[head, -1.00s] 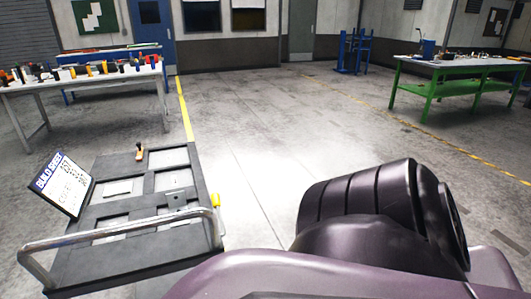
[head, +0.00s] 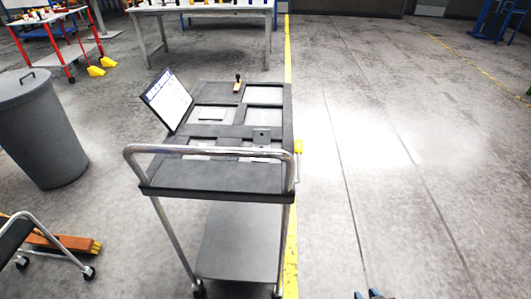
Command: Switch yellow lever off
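A small yellow lever (head: 298,147) sticks out at the right side of the dark grey cart (head: 215,176), near the right end of its handle. Its knob is at the top, with a thin pale part below it. Its exact setting is too small to tell. Only the tips of my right gripper (head: 367,294) show at the bottom edge, right of the cart and well apart from the lever. The two tips stand apart with nothing seen between them. My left gripper is out of view.
On the cart stand a tilted sign board (head: 167,100) and a small wooden-handled item (head: 238,84). A grey bin (head: 40,130) and another cart's handle (head: 40,222) are at left. A white table (head: 205,9) is behind.

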